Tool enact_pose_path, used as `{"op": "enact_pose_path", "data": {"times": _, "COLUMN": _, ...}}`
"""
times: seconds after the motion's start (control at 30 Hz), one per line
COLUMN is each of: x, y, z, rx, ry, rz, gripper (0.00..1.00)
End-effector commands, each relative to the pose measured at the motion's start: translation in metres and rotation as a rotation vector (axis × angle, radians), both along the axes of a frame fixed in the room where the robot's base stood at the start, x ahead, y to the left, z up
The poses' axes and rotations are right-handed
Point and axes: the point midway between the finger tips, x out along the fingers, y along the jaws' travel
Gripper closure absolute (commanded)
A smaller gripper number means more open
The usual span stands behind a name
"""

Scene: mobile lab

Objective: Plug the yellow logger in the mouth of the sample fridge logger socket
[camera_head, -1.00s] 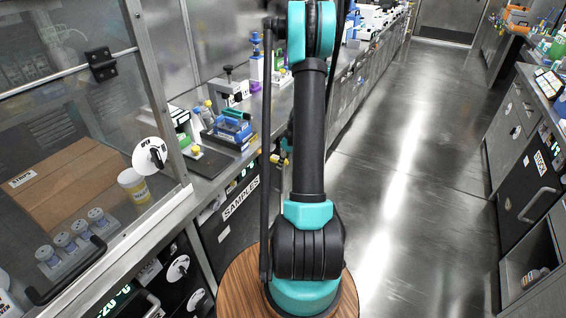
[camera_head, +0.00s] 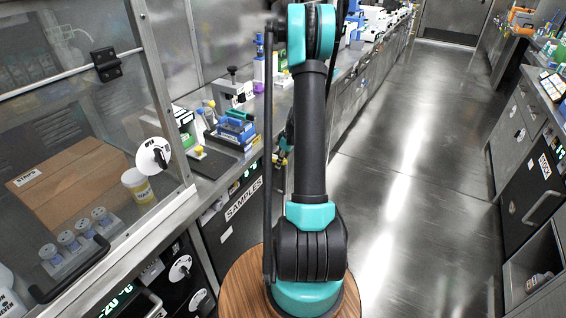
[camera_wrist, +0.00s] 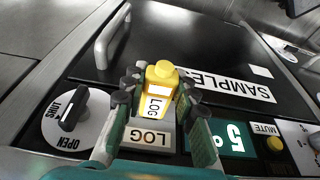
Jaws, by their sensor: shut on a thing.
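The yellow logger (camera_wrist: 163,73), with a white LOG label, is held between the dark fingers of my gripper (camera_wrist: 160,100) in the wrist view. It is in front of the sample fridge (camera_wrist: 205,48), over its control strip. A plate marked LOG (camera_wrist: 148,137) lies just below the logger in the picture. The socket mouth is hidden behind the logger and fingers, so I cannot tell whether the logger touches it. In the head view the fridge's SAMPLES label (camera_head: 244,199) shows left of my arm, and my gripper is mostly hidden behind the arm.
Near the logger are a SHUT/OPEN knob (camera_wrist: 70,122), a green display (camera_wrist: 235,140), a MUTE button (camera_wrist: 274,144) and the door handle (camera_wrist: 112,38). A glass-fronted cabinet (camera_head: 75,110) stands at the left. The aisle floor (camera_head: 410,180) at the right is clear.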

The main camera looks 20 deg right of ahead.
Motion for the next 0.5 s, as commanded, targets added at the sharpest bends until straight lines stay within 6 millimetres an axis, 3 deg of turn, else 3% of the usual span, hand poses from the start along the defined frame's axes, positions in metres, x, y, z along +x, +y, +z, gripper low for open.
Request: {"op": "enact_pose_path", "data": {"times": 0.5, "x": -0.0052, "y": -0.0044, "z": 0.0000, "rx": 0.000, "ry": 0.000, "rz": -0.001, "gripper": 1.00}}
